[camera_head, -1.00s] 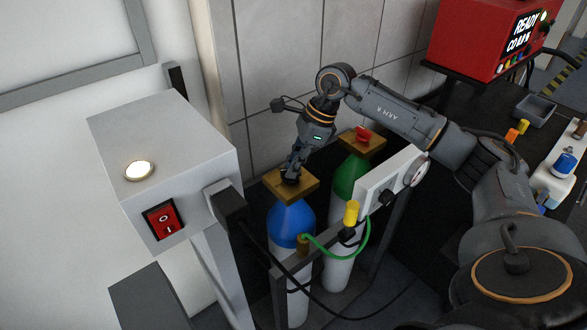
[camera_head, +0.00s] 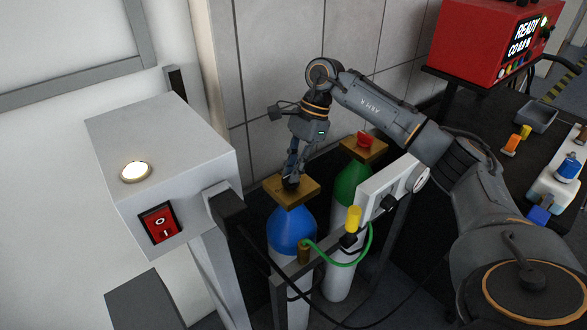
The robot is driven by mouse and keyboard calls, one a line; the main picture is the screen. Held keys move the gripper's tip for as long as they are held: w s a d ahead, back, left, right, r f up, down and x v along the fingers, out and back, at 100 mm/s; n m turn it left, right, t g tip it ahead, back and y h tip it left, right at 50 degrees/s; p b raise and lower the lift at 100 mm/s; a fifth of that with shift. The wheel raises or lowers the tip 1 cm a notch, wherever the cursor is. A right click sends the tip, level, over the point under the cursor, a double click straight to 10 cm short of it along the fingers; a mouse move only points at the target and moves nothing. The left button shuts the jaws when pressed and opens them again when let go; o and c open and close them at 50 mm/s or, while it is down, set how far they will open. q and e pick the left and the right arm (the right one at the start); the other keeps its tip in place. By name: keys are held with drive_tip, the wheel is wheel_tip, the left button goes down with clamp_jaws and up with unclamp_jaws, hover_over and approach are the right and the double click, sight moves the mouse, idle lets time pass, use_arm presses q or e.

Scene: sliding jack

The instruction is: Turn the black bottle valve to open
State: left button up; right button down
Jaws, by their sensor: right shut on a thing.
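The blue-topped gas bottle (camera_head: 291,231) stands upright in a rack, with a square brass-coloured block (camera_head: 303,194) on its top. The black valve is mostly hidden by my right gripper (camera_head: 291,182), which points down onto the block and is shut on the valve. Beside it stands a green-topped bottle (camera_head: 351,181) with a red valve (camera_head: 366,139) on its own block. My left gripper is not in view.
A grey box (camera_head: 181,150) with a red rocker switch (camera_head: 160,222) stands at the left. A white panel with a gauge (camera_head: 420,178) and a yellow knob (camera_head: 353,217) is right of the bottles. A green hose (camera_head: 367,252) hangs in front. A red machine (camera_head: 484,45) stands at the back right.

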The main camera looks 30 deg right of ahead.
drive_tip(key=c, duration=1.4)
unclamp_jaws()
drive_tip(key=v, duration=1.2)
drive_tip(key=shift+a, duration=0.1)
